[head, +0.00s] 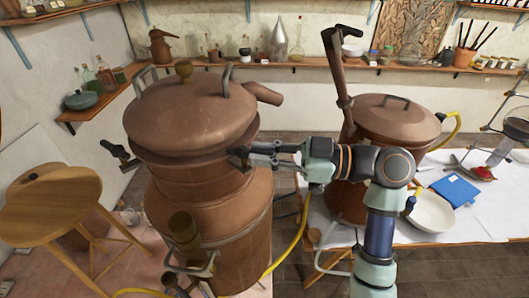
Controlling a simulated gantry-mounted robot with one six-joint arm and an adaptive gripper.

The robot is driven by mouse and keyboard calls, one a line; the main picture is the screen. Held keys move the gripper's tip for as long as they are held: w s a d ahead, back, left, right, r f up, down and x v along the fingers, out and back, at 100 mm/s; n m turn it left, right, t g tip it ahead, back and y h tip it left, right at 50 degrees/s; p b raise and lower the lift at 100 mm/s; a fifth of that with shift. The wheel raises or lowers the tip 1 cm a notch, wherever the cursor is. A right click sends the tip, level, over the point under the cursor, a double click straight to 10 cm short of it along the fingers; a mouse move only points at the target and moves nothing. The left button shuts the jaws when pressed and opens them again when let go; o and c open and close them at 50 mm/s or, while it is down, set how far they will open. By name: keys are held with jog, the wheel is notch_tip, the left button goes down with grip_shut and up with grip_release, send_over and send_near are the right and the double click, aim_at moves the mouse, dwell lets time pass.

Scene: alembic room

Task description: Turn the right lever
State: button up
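A large copper still (205,195) with a domed lid stands left of centre. A dark lever (238,151) sticks out at the right side of its upper rim. A matching left lever (118,151) sits on the opposite side. My gripper (256,153) is at the right lever, its fingers reaching leftward to it. The lever and fingertips overlap in this view and are small, so I cannot tell whether they touch or whether the fingers are closed. Part of the right lever is hidden behind the fingers.
A smaller copper vessel (385,119) with a tall pipe stands behind my arm. A white-covered table (483,226) at right holds a white bowl (431,212) and a blue book (455,190). A wooden stool (60,190) is at left. A yellow hose (288,252) runs beside the still.

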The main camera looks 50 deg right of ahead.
jog(key=shift+s+a, duration=0.1)
grip_shut()
jog(key=m+t+h, duration=0.1)
jog(key=m+h, duration=0.1)
jog(key=h, duration=0.1)
jog(key=a+m+t+h, duration=0.1)
jog(key=m+h, duration=0.1)
jog(key=h, duration=0.1)
jog(key=a+m+t+h, duration=0.1)
jog(key=m+h, duration=0.1)
jog(key=h, duration=0.1)
jog(key=shift+s+r+b, duration=0.1)
jog(key=shift+s+b, duration=0.15)
jog(key=shift+b, duration=0.05)
jog(key=shift+a+m+h, duration=0.15)
jog(key=shift+m+h, duration=0.45)
jog(key=shift+h, duration=0.5)
jog(key=o, duration=0.8)
grip_release()
jog(key=shift+c, duration=0.2)
jog(key=shift+s, duration=0.1)
